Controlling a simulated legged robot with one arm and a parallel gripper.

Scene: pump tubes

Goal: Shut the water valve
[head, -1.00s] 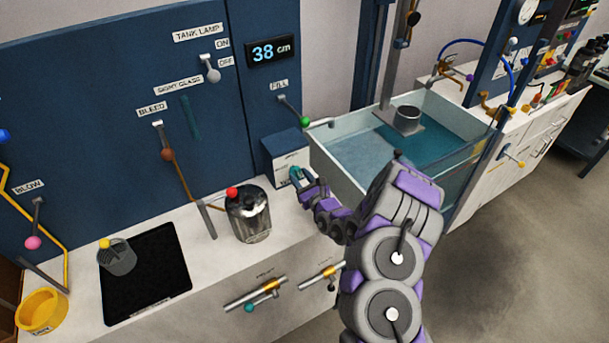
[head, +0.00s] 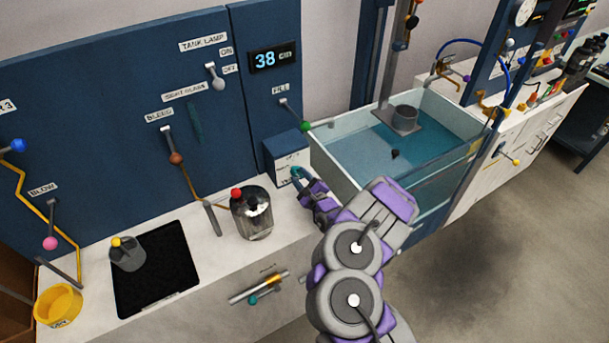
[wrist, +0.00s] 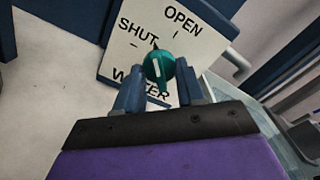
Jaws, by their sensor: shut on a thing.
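The teal water valve knob (wrist: 158,66) sits on a white plate (wrist: 120,70) marked OPEN, SHUT and WATER. The plate is on the front of a blue-topped box (head: 285,146) beside the tank. My gripper (wrist: 160,86) is shut on the knob, with one blue finger on either side. The knob's white line runs nearly up and down in the wrist view, and its upper end lies between the SHUT and OPEN marks. In the head view the knob (head: 296,172) shows small at my fingertips, and its angle cannot be read there.
The water tank (head: 335,178) stands just right of the box. A glass bottle with a red cap (head: 251,213) stands on the counter to the left. The FILL lever (head: 304,125) is above the box. The display (head: 272,56) reads 38 cm.

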